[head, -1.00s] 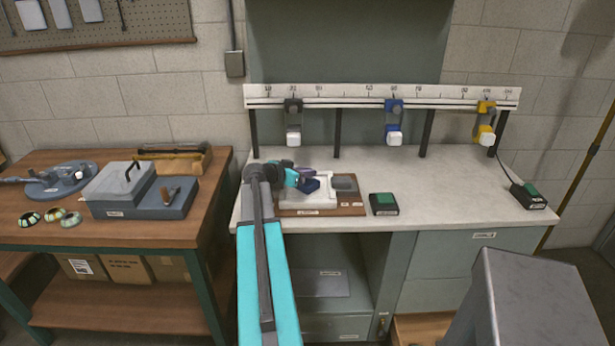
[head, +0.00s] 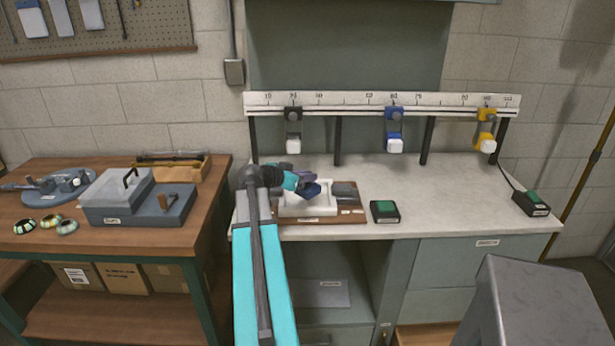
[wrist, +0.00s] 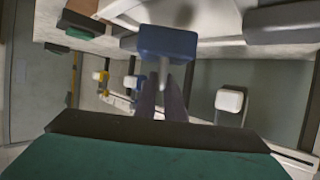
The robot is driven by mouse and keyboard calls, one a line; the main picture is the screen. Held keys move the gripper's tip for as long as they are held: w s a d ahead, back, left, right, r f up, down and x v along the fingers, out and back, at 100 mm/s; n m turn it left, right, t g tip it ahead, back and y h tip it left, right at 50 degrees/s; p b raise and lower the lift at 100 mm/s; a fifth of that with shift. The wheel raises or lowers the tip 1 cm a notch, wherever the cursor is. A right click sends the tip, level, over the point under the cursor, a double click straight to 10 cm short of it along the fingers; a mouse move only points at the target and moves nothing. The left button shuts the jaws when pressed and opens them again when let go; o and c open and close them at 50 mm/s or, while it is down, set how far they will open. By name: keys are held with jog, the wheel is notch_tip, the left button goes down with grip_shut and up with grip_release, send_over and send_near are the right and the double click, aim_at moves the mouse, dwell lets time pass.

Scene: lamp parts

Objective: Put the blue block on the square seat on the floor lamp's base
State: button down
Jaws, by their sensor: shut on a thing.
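The blue block (head: 312,189) is in my gripper (head: 304,182), tilted, over the white tray on the pale workbench. In the wrist view the blue block (wrist: 167,42) sits at the tips of my gripper's dark fingers (wrist: 161,90), which are shut on it. Whether the block touches the tray is unclear. A round blue-grey base (head: 52,193), apparently the floor lamp's base, lies on the wooden bench at the far left, well away from my gripper. Small parts stand on it; its square seat is too small to make out.
The white tray (head: 322,210) lies on a brown board beside a grey block (head: 345,190). A rail (head: 380,103) with clamps spans the workbench. A black-green box (head: 384,211) stands to the right.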

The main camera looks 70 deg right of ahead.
jog(key=s+a+b, duration=0.3)
jog(key=a+b, duration=0.1)
jog(key=a, duration=0.5)
jog(key=shift+s+r, duration=0.3)
jog(key=shift+r, duration=0.1)
jog(key=shift+a+b, duration=0.2)
jog(key=shift+b, duration=0.2)
jog(key=b, duration=0.1)
jog(key=a+b, duration=0.1)
jog(key=b, duration=0.1)
jog(key=shift+s+a+r+b, duration=0.2)
jog(key=shift+s+a+b, duration=0.05)
jog(key=shift+s+b, duration=0.1)
jog(key=shift+a+r, duration=0.1)
jog(key=shift+w, duration=0.1)
